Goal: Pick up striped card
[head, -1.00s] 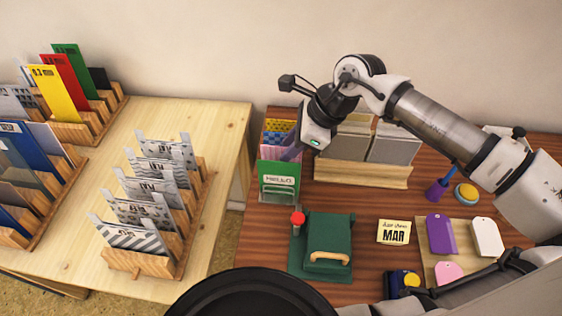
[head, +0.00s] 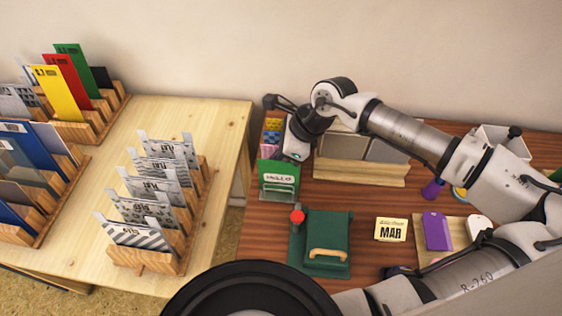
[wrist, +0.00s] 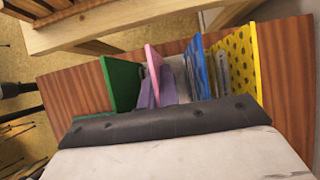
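A white-and-grey card with diagonal stripes (head: 140,236) stands in the front slot of the wooden rack on the pale table. My gripper (wrist: 195,85) is far from it, pointing down into a card holder on the brown table. The wrist view shows a green card (wrist: 121,84), a pink card (wrist: 153,70), a blue card (wrist: 196,66) and a yellow card with dark dots (wrist: 240,60) there. My grey fingers look apart, one either side of the blue card. Their tips are hidden among the cards.
A green box with a tan handle (head: 325,243) and a red knob (head: 297,215) stands in front of the holder. A wooden rack of grey cards (head: 360,172) is close on the right.

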